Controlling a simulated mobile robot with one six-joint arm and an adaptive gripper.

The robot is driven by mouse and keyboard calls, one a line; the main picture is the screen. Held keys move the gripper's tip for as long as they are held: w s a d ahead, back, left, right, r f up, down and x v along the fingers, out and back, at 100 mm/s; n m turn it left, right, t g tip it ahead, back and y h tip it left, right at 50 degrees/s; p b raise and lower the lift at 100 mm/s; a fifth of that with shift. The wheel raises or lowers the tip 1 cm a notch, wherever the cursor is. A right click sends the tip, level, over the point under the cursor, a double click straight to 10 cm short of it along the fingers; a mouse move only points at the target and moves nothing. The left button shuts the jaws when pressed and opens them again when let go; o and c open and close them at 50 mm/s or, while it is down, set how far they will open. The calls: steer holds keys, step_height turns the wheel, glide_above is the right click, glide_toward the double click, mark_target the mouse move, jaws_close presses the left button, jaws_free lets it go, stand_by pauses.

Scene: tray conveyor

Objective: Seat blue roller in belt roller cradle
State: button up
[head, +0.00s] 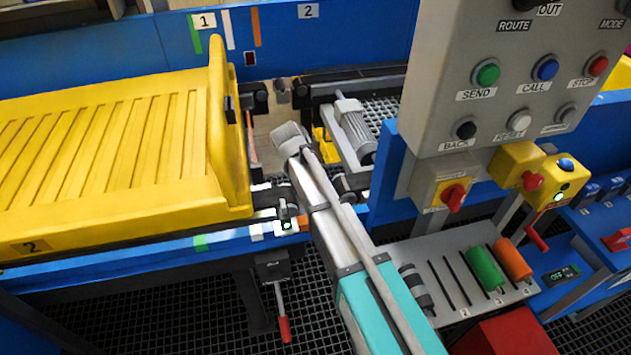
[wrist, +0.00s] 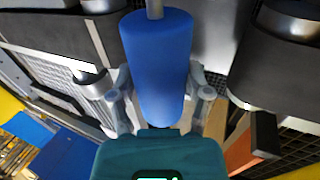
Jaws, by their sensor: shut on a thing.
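The blue roller (wrist: 158,60) fills the upper middle of the wrist view, with a grey axle stub showing at its far end. My gripper (wrist: 160,97) is shut on it, one grey finger on each side. The roller is over the gap between two dark belt ends, the left belt end (wrist: 45,45) and the right belt end (wrist: 285,65). The cradle seats cannot be made out, and I cannot tell whether the roller touches them. In the head view my arm reaches to this gap and hides the gripper and blue roller.
A yellow tray (head: 228,125) stands left of the gap. A grey control box (head: 440,85) stands close on the right. A slotted rack (head: 437,268) holds a green roller (head: 485,268), an orange roller (head: 512,259) and a dark grey roller (head: 416,289). A red-handled lever (head: 283,325) hangs below the conveyor.

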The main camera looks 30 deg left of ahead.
steer(key=shift+f+b, duration=2.55)
steer(key=shift+b, duration=0.05)
stand_by(0.6)
steer(key=o, duration=1.4)
steer(key=shift+r, duration=0.15)
step_height(320, 180, up, 11)
steer(key=p, duration=1.1)
stand_by(0.3)
step_height(320, 180, up, 9)
steer(key=p, duration=0.9)
steer(key=shift+r+p, duration=0.2)
steer(key=shift+p, duration=0.15)
